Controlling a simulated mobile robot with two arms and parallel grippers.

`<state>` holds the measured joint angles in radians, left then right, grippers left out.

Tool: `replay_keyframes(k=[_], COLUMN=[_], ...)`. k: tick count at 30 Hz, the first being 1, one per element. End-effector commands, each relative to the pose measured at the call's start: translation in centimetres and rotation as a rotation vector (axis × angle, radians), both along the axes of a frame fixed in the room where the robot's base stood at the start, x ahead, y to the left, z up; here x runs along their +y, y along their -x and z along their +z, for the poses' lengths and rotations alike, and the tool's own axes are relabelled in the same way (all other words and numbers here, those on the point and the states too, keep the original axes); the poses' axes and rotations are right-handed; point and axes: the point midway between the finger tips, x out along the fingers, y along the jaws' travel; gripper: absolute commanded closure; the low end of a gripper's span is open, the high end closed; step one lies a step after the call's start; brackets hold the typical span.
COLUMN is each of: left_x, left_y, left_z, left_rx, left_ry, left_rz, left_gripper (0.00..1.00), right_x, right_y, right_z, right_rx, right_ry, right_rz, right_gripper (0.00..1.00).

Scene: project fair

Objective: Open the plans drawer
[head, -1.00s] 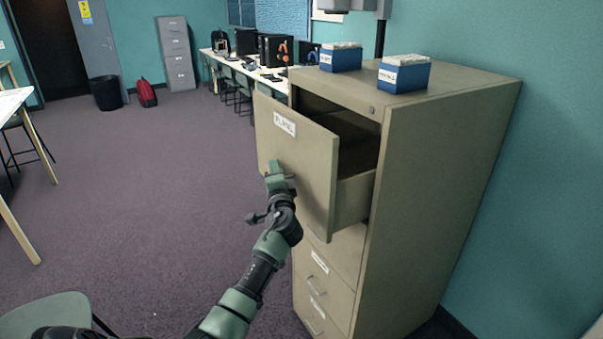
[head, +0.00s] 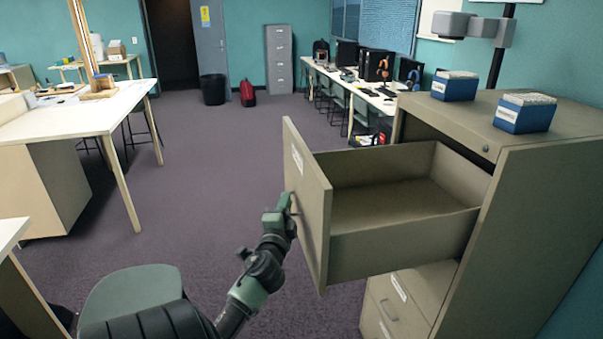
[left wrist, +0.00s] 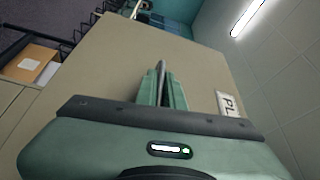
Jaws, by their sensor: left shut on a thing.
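The plans drawer (head: 395,235) is the top drawer of the beige filing cabinet (head: 545,215) at the right of the head view. It is pulled far out, and its inside looks empty. Its front panel (head: 310,215) has a white label, which shows partly as "PL" in the left wrist view (left wrist: 228,104). My left gripper (head: 287,207) is at the outer face of that panel, shut on the drawer's handle (left wrist: 161,75). The handle is mostly hidden by the fingers in the left wrist view. My right gripper is in neither view.
Two blue card boxes (head: 455,87) (head: 525,115) stand on the cabinet top. Lower drawers (head: 405,300) are shut. A green chair (head: 135,292) is at the front left, and a white table (head: 65,120) stands farther left. The floor between is clear.

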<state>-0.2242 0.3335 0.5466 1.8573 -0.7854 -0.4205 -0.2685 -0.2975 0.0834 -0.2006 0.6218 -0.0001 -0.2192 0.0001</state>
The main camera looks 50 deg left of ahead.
Motion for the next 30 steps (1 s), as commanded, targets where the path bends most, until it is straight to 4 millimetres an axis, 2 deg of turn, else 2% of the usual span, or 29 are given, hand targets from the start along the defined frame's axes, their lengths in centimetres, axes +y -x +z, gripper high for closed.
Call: replay_keyframes(k=[4, 14, 15, 16, 17, 26, 30], left_x=[0.2, 0.3, 0.3, 0.3, 0.3, 0.2, -0.7], left_y=[0.6, 0.6, 0.6, 0.6, 0.6, 0.6, 1.5], left_z=[-0.1, 0.0, 0.0, 0.0, 0.0, 0.0, -0.4], left_rx=[0.001, -0.001, -0.001, -0.001, -0.001, -0.001, 0.000], left_ry=[0.001, 0.001, 0.001, 0.001, 0.001, 0.001, 0.001], left_rz=[0.002, 0.002, 0.002, 0.002, 0.002, 0.001, 0.000], left_gripper=[1.00, 1.00, 0.80, 0.72, 0.69, 0.69, 0.69], right_x=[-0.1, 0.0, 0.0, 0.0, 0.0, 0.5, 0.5], right_y=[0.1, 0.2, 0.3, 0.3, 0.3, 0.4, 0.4], right_z=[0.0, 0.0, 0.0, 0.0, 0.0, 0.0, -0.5], right_rx=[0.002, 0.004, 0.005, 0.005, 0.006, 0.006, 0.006], right_ry=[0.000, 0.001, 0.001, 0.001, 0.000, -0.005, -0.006], right_rz=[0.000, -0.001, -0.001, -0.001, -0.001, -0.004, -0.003], right_gripper=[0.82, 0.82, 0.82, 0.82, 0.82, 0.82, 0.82])
